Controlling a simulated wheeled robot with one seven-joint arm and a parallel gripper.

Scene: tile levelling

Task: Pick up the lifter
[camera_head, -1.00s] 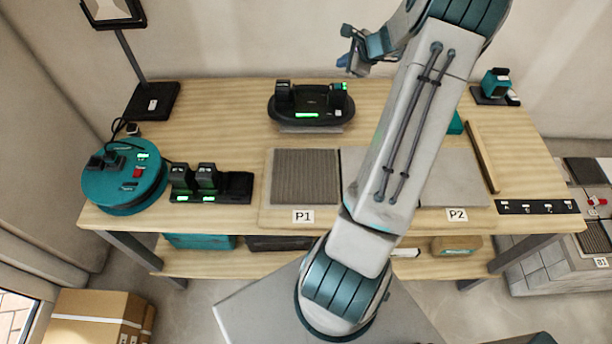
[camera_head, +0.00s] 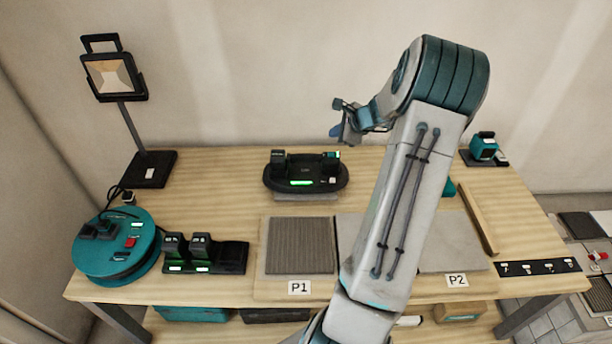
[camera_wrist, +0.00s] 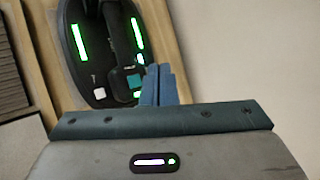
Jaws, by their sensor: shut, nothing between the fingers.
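A black oval device with two upright posts and green lights, which looks like the lifter (camera_head: 305,184), stands on a small grey plate at the back middle of the bench. It also shows in the wrist view (camera_wrist: 100,55), at upper left, with green strips, a white button and a teal button. My gripper (camera_head: 337,131) is in the air, above and slightly right of it in the head view. In the wrist view my gripper (camera_wrist: 158,84) shows its blue fingers together and empty. They overlap the device's edge in the picture; I cannot tell the gap between them.
Grey tiles lie at P1 (camera_head: 301,246) and P2 (camera_head: 450,244), partly behind my arm. A teal cable reel (camera_head: 105,255), a battery charger (camera_head: 205,254) and a lamp (camera_head: 113,78) stand at left. A teal tool (camera_head: 484,147) is at back right. The wall is close behind.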

